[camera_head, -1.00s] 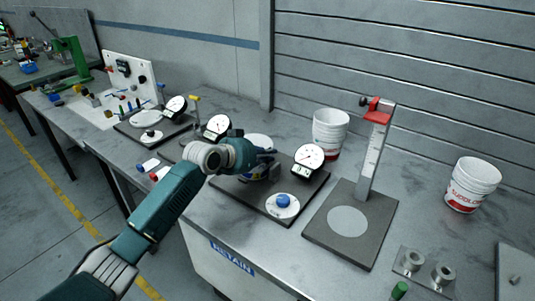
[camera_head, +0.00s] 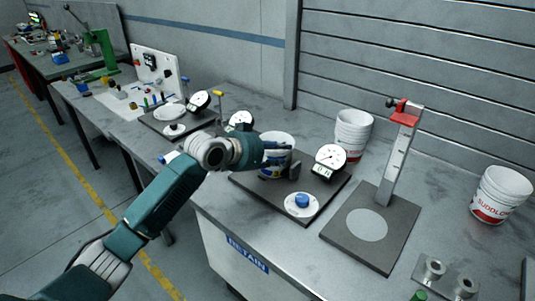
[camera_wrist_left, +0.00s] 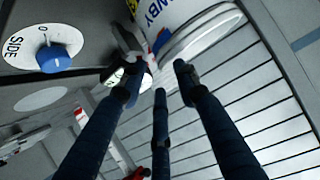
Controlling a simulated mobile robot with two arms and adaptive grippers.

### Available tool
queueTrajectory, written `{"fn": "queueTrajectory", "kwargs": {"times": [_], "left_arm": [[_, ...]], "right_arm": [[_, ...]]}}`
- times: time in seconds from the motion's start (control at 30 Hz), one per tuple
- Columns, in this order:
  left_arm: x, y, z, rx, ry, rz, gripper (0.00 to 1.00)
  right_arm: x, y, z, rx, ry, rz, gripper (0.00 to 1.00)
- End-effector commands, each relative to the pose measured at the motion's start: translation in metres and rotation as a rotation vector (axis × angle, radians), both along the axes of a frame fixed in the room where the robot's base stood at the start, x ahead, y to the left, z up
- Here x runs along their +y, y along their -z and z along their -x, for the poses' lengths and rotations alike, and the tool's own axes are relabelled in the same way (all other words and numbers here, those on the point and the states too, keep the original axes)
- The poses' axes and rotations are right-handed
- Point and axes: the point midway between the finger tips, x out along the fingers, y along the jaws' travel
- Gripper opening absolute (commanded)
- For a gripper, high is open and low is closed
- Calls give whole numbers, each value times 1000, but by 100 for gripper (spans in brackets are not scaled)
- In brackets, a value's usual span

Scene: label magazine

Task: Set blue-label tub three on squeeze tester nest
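A white tub (camera_head: 284,138) with a blue and yellow label stands upright at the back left of a dark tester base (camera_head: 255,192). It seems to rest there, but its underside is hidden. The base carries a dial gauge (camera_head: 330,158) and a blue knob (camera_head: 302,199) on a white disc. My left gripper (camera_head: 285,158) is beside the tub, its fingers in front of the tub's side. In the left wrist view its fingers (camera_wrist_left: 157,76) are spread, with the tub (camera_wrist_left: 185,20) beyond their tips. The right gripper is not in view.
To the right stands a grey plate with a pale disc (camera_head: 367,225) and a post with a red clamp (camera_head: 404,110). White tubs stand behind (camera_head: 353,133) and at far right (camera_head: 500,195). Another tester (camera_head: 172,127) is on the left. A slatted wall closes the back.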

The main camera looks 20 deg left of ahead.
Motion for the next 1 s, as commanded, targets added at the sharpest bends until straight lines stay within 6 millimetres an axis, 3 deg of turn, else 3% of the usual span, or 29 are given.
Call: {"fn": "queueTrajectory", "kwargs": {"times": [0.2,0.37,1.0], "left_arm": [[15,-18,35,0,1,-2,31],[21,-26,48,1,1,-1,31],[22,-29,51,1,2,0,31]], "right_arm": [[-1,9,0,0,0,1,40],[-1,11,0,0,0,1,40],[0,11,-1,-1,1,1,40]]}}
